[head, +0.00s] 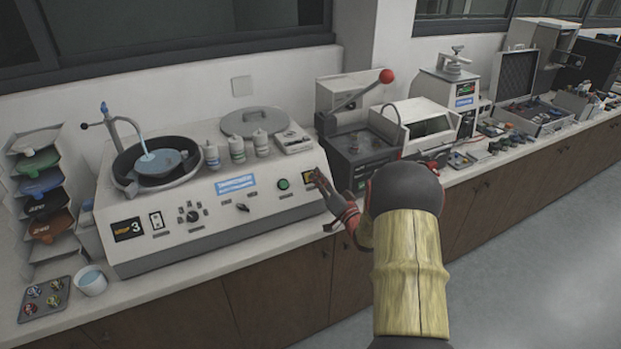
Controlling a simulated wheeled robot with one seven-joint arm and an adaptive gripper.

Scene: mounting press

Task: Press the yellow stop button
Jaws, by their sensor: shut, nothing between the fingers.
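My gripper (319,178) is shut and empty, at the right end of the front panel of a white grinding and polishing machine (180,250). A small yellow patch on a dark square (308,177) shows on that panel right beside the fingertips. It may be the yellow stop button or its plate; the fingers partly hide it. I cannot tell whether the fingertips touch it. A round green button (283,184) sits on the panel just left of it and is clear of my gripper. My arm comes in from the lower right.
A dark machine with a red-knobbed lever (386,76) stands right behind my gripper. Farther right are a white press-like unit (455,85) and an open case (535,115). White bottles (237,147) stand on the polisher. A white cup (91,281) is at left. The floor at right is clear.

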